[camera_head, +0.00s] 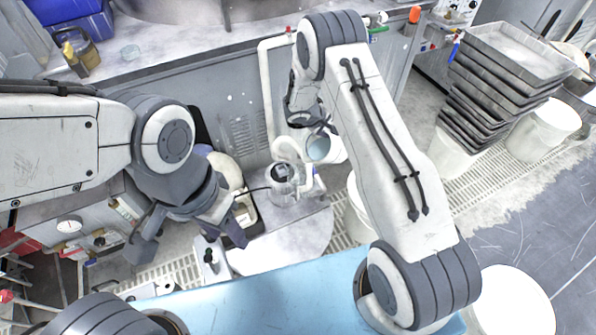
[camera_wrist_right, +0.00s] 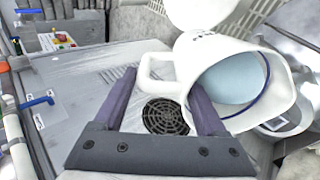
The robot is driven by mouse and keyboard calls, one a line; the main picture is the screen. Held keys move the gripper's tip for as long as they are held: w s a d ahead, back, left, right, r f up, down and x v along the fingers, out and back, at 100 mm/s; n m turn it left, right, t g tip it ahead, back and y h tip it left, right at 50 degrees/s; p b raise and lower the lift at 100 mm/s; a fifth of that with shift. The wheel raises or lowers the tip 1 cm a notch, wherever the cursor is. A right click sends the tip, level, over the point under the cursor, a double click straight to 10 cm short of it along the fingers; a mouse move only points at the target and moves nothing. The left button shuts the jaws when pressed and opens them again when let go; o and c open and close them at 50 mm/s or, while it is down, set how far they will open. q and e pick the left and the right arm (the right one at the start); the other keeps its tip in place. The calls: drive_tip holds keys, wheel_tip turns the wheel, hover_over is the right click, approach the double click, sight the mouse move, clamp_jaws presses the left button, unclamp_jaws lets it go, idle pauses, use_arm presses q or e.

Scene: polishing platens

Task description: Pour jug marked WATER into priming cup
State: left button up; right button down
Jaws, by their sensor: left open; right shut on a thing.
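A white jug (camera_wrist_right: 274,92) with pale blue liquid inside is tilted in the right wrist view, its mouth turned towards the camera. Dark lettering on it is too small to read. My right gripper (camera_wrist_right: 160,105) is shut on the jug by its handle. In the head view the jug (camera_head: 334,150) is held up beside my right forearm, above and right of a clear cup-like vessel (camera_head: 283,188), which may be the priming cup. I see no stream of liquid. My left gripper (camera_head: 190,240) is open and empty, left of the round grey plate.
A round grey plate (camera_head: 290,245) lies under the clear vessel. A white pipe (camera_head: 266,95) arches behind it. Stacked grey trays (camera_head: 490,85) and white buckets (camera_head: 545,130) stand at the right. A blue surface (camera_head: 270,295) lies in front.

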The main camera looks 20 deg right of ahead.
drive_tip(key=shift+s+a+r+t+h, duration=0.2)
drive_tip(key=shift+a+r+h, duration=0.25)
drive_tip(key=shift+r, duration=0.1)
drive_tip(key=shift+s+a+r+t+h, duration=0.2)
drive_tip(key=shift+a+r+h, duration=0.1)
drive_tip(key=shift+r+h, duration=0.2)
idle(1.1)
drive_tip(key=shift+s+a+r+t+h+b, duration=0.2)
drive_tip(key=shift+a+r+h+b, duration=0.15)
drive_tip(key=shift+b, duration=0.4)
drive_tip(key=shift+s+a+r+t+h+b, duration=0.1)
drive_tip(key=shift+a+r+t+h+b, duration=0.2)
drive_tip(key=shift+b, duration=0.4)
idle(4.1)
